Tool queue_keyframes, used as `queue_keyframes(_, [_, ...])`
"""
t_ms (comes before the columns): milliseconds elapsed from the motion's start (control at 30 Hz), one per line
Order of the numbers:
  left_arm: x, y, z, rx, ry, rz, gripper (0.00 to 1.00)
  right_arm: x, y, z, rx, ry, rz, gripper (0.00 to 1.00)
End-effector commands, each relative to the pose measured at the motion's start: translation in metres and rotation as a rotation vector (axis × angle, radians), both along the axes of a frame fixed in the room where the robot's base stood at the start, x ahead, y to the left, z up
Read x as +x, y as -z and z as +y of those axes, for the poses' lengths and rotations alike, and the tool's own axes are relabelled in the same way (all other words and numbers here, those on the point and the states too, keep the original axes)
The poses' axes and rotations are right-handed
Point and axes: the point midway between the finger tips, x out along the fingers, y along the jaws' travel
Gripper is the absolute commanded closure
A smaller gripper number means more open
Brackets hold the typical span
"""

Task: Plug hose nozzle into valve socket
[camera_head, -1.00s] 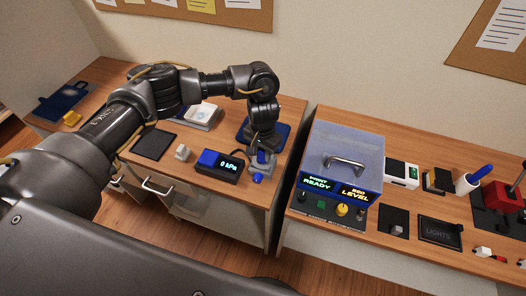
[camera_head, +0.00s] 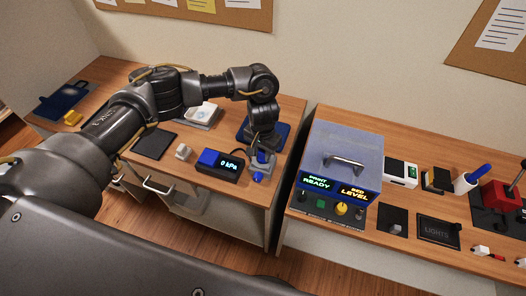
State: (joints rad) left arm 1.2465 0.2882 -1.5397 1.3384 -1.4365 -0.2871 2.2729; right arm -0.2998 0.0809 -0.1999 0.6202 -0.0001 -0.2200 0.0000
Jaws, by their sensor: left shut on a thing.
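My left gripper (camera_head: 262,152) points down over the right end of the left desk. It is shut on a small part there, most likely the hose nozzle, but its own arm hides most of it. A grey fitting with a blue lower end (camera_head: 258,176) shows just below the gripper, beside the gauge. I cannot tell whether this is the nozzle, the valve socket or both. The blue-and-black gauge box (camera_head: 221,164) reads 0 kPa. A blue plate (camera_head: 281,136) lies behind the gripper. My right gripper is not in view.
A printer-like box (camera_head: 343,158) with a handle stands on the right desk (camera_head: 425,256), across a narrow gap. A black pad (camera_head: 153,143) and a small light block (camera_head: 183,152) lie left of the gauge. An open drawer (camera_head: 158,190) sticks out below.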

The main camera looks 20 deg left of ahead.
Motion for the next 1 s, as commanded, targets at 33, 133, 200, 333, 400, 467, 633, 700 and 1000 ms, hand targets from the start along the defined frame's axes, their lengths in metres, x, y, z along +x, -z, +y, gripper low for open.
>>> queue_keyframes(33, [0.0,0.001,-0.0002,0.0,0.0,0.0,0.96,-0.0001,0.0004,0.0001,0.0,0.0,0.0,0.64])
queue_keyframes(133, [0.0001,0.0024,-0.0003,0.0,0.0,0.0,0.96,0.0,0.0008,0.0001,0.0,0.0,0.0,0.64])
queue_keyframes(200, [0.0001,0.0035,-0.0002,0.0,0.0,0.0,0.96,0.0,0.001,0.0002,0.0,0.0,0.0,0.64])
queue_keyframes(333, [0.0001,0.0054,-0.0002,-0.001,0.0,0.0,0.96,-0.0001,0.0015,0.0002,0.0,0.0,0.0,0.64])
queue_keyframes(400, [0.0001,0.0064,-0.0002,-0.001,0.0,0.0,0.96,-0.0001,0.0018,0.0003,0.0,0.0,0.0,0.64])
queue_keyframes(467, [0.0001,0.0073,-0.0002,-0.001,0.001,0.0,0.96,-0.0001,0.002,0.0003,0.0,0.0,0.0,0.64])
queue_keyframes(633, [0.0,0.0099,-0.0003,-0.001,0.001,0.0,0.96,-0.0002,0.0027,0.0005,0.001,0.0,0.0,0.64])
queue_keyframes(700, [0.0,0.0096,-0.0002,0.0,0.001,0.0,0.65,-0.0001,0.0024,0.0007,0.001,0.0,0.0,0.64])
queue_keyframes(1000, [0.0,0.0096,-0.0001,0.0,0.001,0.0,0.47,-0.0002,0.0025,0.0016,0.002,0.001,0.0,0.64])
